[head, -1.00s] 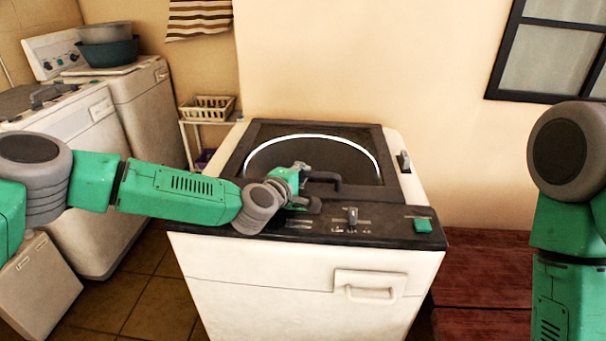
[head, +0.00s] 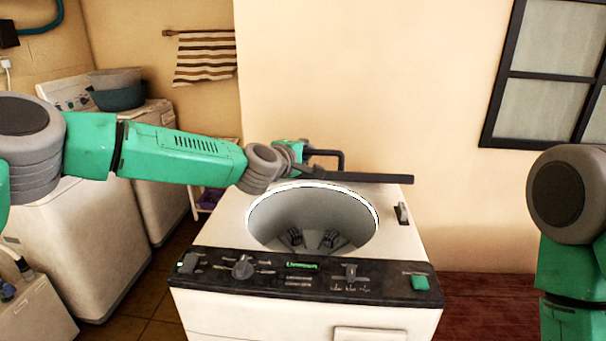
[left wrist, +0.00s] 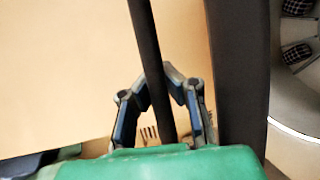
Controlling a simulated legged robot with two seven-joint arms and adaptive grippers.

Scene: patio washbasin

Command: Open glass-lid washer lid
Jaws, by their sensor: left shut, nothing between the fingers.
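The washer (head: 408,240) stands in the middle of the head view, its round tub (head: 312,214) uncovered. Its dark lid (head: 385,178) is raised and shows nearly edge-on behind the opening. The lid handle (head: 342,160) sticks up from it. My left gripper (head: 305,167) is at the left end of this handle. In the left wrist view its shut fingers (left wrist: 167,76) are by the dark handle bar (left wrist: 146,35), with the lid (left wrist: 238,70) close on the right. Contact with the bar is unclear. My right gripper is out of view; only that arm shows.
The control panel (head: 300,279) runs along the washer's front. Another white washer (head: 85,235) stands left, with basins (head: 118,97) behind. A striped towel (head: 205,58) hangs on the wall. A window (head: 555,75) is at the right. Red boards (head: 480,310) lie right of the washer.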

